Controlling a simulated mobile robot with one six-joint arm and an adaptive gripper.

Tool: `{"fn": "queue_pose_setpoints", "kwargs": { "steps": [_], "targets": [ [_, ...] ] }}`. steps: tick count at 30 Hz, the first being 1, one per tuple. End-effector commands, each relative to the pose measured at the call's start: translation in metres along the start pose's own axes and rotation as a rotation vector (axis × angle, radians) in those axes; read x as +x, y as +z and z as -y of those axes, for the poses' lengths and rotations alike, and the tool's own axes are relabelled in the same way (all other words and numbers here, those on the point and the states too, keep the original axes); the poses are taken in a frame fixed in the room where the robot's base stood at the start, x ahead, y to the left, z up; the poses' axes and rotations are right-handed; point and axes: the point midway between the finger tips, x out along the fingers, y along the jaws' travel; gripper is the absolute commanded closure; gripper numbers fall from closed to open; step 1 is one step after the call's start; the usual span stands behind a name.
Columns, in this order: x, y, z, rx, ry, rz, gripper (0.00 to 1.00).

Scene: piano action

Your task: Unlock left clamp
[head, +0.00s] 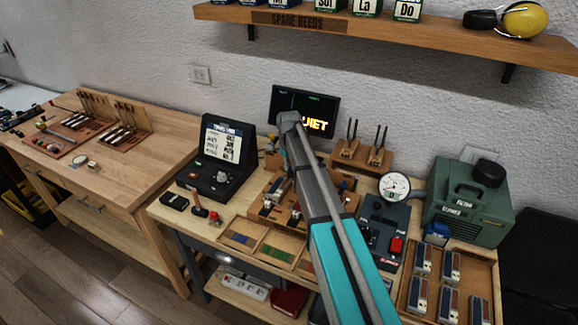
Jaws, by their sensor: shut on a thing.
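My arm crosses the middle of the head view from the lower right and bends over a wooden fixture (262,206) on the workbench. My gripper is hidden behind the arm, so its fingers and what they touch cannot be seen. Small metal and dark parts show on the fixture, left of the arm, where the left clamp seems to be. They are too small to tell whether a clamp is locked or unlocked. The right part of the fixture is partly covered by the arm.
A dark console with a list screen (222,140) stands left of the fixture. A monitor (318,101) is behind it. A dial gauge (394,187), a green case (470,205) and a tray of several parts (410,280) are on the right. A shelf (440,32) hangs above.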

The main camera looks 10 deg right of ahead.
Motion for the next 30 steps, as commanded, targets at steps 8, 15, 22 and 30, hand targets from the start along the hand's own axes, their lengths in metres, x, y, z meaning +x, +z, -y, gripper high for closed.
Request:
{"fn": "queue_pose_setpoints", "kwargs": {
  "steps": [8,15,22,30],
  "targets": [
    [0.0014,0.0025,0.0022,-0.264,-0.005,0.005,1.0],
    [0.0014,0.0028,0.0026,-0.469,-0.006,0.005,1.0],
    [0.0015,0.003,0.0028,-0.6,-0.007,0.004,1.0],
    [0.0015,0.0031,0.0031,-0.659,-0.007,0.004,1.0]
  ]
}}
